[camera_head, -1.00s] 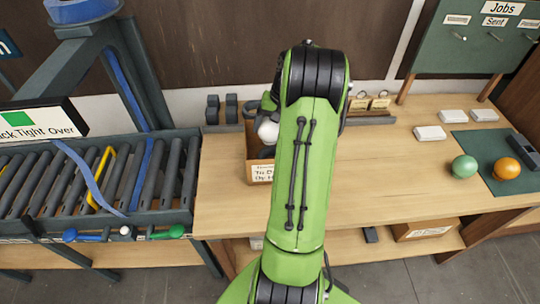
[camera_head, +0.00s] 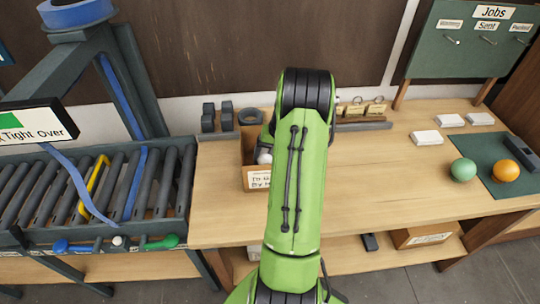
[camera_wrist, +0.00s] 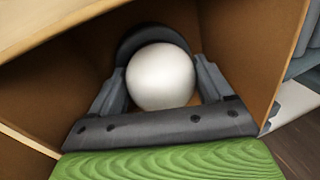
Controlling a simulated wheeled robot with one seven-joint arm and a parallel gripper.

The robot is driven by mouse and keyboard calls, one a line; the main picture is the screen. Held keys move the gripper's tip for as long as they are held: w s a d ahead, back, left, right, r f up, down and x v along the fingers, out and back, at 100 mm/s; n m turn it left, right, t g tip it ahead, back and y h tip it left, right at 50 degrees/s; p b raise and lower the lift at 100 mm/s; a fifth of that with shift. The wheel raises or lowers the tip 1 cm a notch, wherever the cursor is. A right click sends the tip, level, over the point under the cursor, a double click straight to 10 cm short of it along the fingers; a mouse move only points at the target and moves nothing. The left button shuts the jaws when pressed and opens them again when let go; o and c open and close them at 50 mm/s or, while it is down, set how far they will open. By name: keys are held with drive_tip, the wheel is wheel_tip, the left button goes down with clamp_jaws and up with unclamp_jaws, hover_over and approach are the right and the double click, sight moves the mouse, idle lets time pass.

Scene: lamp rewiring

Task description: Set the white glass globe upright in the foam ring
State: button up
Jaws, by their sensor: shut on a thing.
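The white glass globe (camera_head: 264,156) is down inside an open-topped cardboard box (camera_head: 247,152) on the bench, partly hidden by my green arm. In the wrist view the globe (camera_wrist: 160,77) sits between the two grey fingers of my gripper (camera_wrist: 162,72), which is shut on it. A dark curved band (camera_wrist: 150,36), which looks like the foam ring, shows around the globe's far side within the box. I cannot tell whether the globe touches or rests in it. The globe's underside is hidden.
The box walls (camera_wrist: 245,40) stand close on both sides of my gripper. Dark blocks (camera_head: 208,117) and a dark ring-shaped item (camera_head: 250,116) stand behind the box. A roller conveyor (camera_head: 110,185) is at left. Green (camera_head: 463,170) and orange (camera_head: 506,170) balls lie at right.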

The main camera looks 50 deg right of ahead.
drive_tip(key=shift+s+a+f, duration=0.1)
drive_tip(key=shift+a+f, duration=0.05)
drive_tip(key=shift+f, duration=0.35)
drive_tip(key=o, duration=0.8)
drive_tip(key=shift+a+f, duration=0.1)
